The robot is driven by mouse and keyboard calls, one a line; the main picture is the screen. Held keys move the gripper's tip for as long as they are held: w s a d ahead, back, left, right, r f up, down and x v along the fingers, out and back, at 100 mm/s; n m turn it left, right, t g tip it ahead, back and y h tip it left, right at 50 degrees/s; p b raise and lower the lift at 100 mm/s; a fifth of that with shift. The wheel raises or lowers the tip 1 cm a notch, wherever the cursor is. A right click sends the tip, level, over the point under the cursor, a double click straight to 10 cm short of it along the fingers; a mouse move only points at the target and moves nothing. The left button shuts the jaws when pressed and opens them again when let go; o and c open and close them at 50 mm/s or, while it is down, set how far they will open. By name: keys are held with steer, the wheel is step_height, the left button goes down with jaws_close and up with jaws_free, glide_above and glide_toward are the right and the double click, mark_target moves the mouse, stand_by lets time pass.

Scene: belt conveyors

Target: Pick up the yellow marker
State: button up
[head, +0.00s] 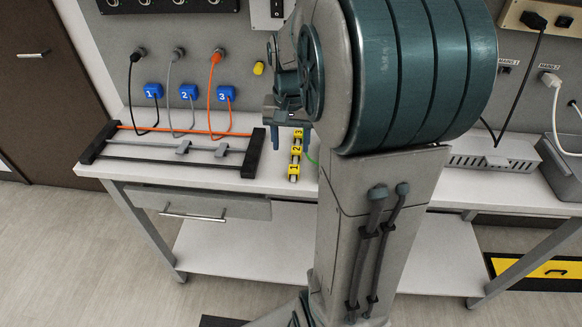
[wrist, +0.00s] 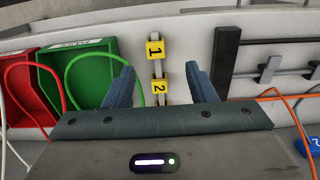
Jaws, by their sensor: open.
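Yellow markers numbered 1 (head: 293,169), 2 (head: 296,151) and 3 (head: 298,134) stand in a row on a narrow metal strip on the white bench. In the wrist view, marker 1 (wrist: 155,50) and marker 2 (wrist: 161,90) show between and beyond the fingers. Marker 3 is hidden there behind the gripper body. My gripper (head: 287,117) is over the bench at the far end of the row. Its two blue fingers are apart with nothing held, and the row runs between them in the wrist view (wrist: 160,70). I cannot tell the exact height above the markers.
A black-ended rack (head: 180,148) with rails is left of the markers, beneath blue tags (head: 189,92) on hanging cables. A yellow knob (head: 258,68) is on the back panel. Red (wrist: 28,90) and green (wrist: 82,72) bins with cables are on the row's other side.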

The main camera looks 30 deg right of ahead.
mark_target(294, 168)
step_height(294, 168, down, 4)
steer(key=shift+r, duration=0.2)
steer(key=shift+d+f, duration=0.2)
steer(key=shift+f, duration=1.15)
steer(key=shift+d+f, duration=0.15)
steer(key=shift+f, duration=1.2)
steer(key=c, duration=1)
